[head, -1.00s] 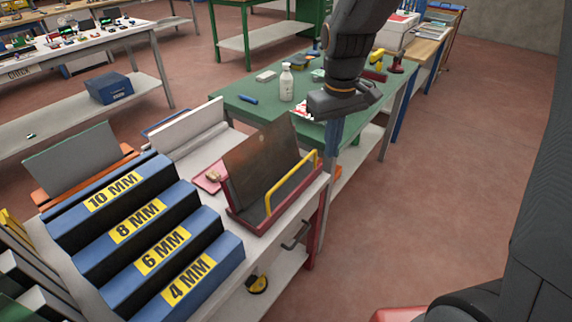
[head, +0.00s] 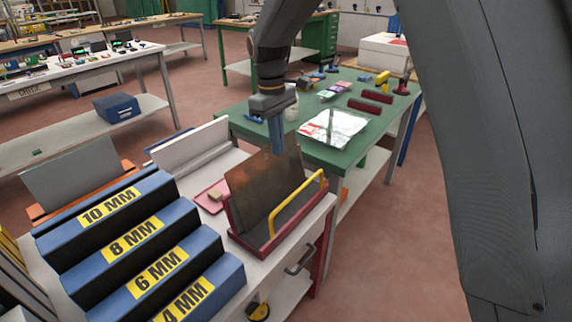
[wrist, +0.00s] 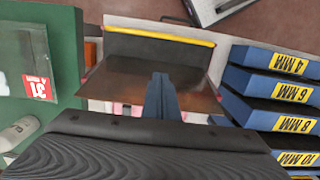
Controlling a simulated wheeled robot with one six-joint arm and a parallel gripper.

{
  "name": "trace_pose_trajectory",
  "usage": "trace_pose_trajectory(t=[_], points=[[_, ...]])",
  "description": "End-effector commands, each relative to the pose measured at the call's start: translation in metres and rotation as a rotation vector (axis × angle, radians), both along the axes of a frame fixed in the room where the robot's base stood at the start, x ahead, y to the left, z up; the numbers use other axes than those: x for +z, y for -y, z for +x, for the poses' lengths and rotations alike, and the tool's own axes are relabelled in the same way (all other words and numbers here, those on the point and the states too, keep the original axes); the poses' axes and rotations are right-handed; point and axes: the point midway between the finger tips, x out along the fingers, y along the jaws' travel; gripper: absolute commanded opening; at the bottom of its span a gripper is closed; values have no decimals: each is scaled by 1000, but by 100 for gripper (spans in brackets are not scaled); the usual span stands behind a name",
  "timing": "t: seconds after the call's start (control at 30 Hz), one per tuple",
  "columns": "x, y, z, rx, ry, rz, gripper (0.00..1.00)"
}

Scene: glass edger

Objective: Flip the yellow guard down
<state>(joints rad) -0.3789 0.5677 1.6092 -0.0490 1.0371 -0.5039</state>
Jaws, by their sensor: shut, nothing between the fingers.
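The yellow guard (head: 291,211) is a bent yellow bar standing raised along the front edge of a dark red tray-like frame (head: 240,235). In the wrist view the yellow guard (wrist: 160,36) runs across the top of the frame. A brownish dark sheet (head: 250,187) leans inside the frame, behind the bar. My gripper (head: 277,148) is shut and empty, its blue fingers pointing down above the far top edge of the sheet. In the wrist view my gripper (wrist: 160,80) shows over the sheet, apart from the bar.
Blue stepped racks (head: 150,240) with thickness labels stand to the left. A pink pad (head: 210,197) lies behind the frame. The green table (head: 325,155) holds a glass sheet (head: 335,127) and a white bottle (head: 291,107). Floor at the right is open.

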Motion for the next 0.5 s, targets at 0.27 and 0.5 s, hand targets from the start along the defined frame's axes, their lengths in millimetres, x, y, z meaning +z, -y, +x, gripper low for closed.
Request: trace_pose_trajectory(t=[0.27,0.5], points=[[-45,4,-4,-1,-5,-2,0],[-92,7,-6,-1,-4,-2,0]])
